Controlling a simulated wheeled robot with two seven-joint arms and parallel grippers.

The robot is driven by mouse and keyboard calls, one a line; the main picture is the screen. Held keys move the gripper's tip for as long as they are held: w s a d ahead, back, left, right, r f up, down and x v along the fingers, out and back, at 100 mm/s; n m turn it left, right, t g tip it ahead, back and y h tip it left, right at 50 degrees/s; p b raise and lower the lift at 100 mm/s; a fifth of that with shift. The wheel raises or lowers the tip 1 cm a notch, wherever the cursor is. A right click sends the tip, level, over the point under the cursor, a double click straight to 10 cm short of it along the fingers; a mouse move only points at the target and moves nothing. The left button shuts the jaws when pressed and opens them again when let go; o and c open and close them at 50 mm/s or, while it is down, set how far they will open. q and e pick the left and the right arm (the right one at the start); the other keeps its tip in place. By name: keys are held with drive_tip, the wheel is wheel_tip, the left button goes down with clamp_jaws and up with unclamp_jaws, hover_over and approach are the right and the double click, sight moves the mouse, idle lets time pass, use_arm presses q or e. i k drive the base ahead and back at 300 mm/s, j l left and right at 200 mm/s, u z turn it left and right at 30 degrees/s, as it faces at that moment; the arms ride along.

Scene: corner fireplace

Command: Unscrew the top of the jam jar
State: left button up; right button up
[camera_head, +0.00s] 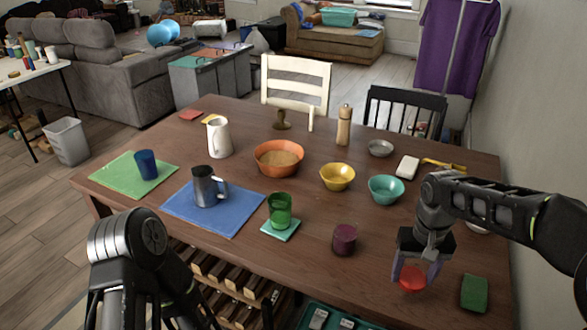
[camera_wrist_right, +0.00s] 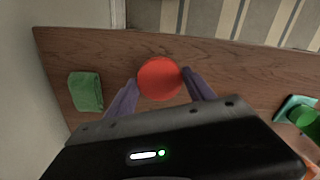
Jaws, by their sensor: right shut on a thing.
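A dark purple jar (camera_head: 344,238) stands upright on the brown table, near its front edge, with no lid visible on it. My right gripper (camera_head: 412,275) is to the right of the jar and points down, shut on a round red lid (camera_head: 411,279). In the right wrist view the red lid (camera_wrist_right: 160,78) lies between the two purple fingertips (camera_wrist_right: 160,82). I cannot tell whether the lid touches the table. The jar is not visible in the wrist view. My left arm shows at the lower left, but its gripper is out of view.
A green glass (camera_head: 280,210) stands on a coaster (camera_head: 281,232) left of the jar. Teal (camera_head: 386,189), yellow (camera_head: 337,177) and orange (camera_head: 279,158) bowls stand behind. The table's front edge is close.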

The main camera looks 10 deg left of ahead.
sight(345, 234)
drive_tip(key=u, duration=1.2)
drive_tip(key=i+l+u, duration=0.1)
drive_tip(key=u, duration=0.2)
drive_tip(key=i+l, duration=0.35)
drive_tip(key=i, duration=0.2)
drive_tip(key=i+l, duration=0.1)
drive_tip(key=l, duration=0.2)
